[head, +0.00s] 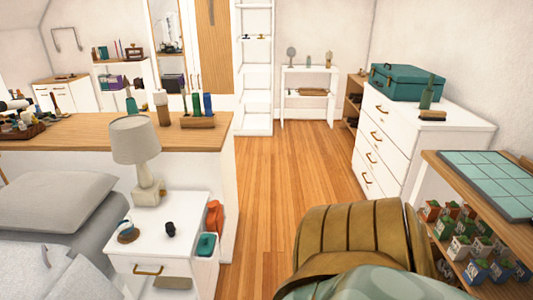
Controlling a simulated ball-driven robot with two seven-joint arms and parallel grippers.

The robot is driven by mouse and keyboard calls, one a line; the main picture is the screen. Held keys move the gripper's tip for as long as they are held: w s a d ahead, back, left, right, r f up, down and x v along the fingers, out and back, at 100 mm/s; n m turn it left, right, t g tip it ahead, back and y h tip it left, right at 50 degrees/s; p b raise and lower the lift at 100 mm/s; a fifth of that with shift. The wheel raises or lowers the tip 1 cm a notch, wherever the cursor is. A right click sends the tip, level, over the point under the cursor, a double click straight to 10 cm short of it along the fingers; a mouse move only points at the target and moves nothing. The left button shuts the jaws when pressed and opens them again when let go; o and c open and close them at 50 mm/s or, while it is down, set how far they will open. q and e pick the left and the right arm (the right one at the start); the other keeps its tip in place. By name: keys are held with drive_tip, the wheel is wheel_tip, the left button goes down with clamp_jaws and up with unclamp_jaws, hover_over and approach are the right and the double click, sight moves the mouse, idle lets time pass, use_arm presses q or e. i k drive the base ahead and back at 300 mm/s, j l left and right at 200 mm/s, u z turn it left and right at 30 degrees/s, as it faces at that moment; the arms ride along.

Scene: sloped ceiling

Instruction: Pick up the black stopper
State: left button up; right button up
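A small black object, which looks like the black stopper (170,229), stands on the white nightstand (188,242) at the lower left of the head view. It sits right of a small round item with a teal and white top (127,231) and in front of the lamp (137,150). Nothing covers it. I see neither of my grippers in this view.
A bed with grey pillows (55,195) lies left of the nightstand. A wood-topped counter (100,133) with bottles stands behind it. A brown ribbed chair-like piece (350,230) fills the lower middle. A white dresser (395,140) stands right. Wooden floor (285,165) is clear between.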

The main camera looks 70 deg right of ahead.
sight(171, 229)
drive_tip(key=z, duration=1.85)
